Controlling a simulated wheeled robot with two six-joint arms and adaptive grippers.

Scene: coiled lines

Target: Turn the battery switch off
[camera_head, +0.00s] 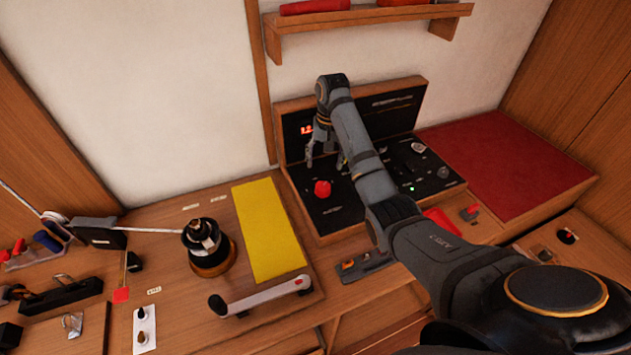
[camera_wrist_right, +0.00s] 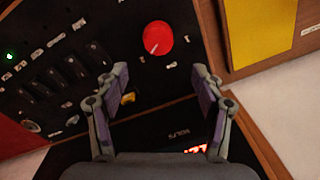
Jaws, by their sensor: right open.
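A round red knob, which looks like the battery switch (camera_head: 322,188), sits on the black switch panel (camera_head: 330,216). In the right wrist view the red knob (camera_wrist_right: 158,38) has a pale pointer line toward its lower left. My right gripper (camera_head: 326,160) is open and empty, just above the knob toward the wall in the head view. In the right wrist view my right gripper (camera_wrist_right: 160,78) has its fingers spread, with the knob beyond the tips and no contact visible. My left gripper is not in view.
A lit red display (camera_head: 307,129) is on the upright panel behind. Rocker switches (camera_wrist_right: 75,68) and a small yellow part (camera_wrist_right: 128,98) are near my fingers. A winch (camera_head: 206,247), a yellow mat (camera_head: 268,230) and a winch handle (camera_head: 262,297) are left. A red cushion (camera_head: 510,165) is right.

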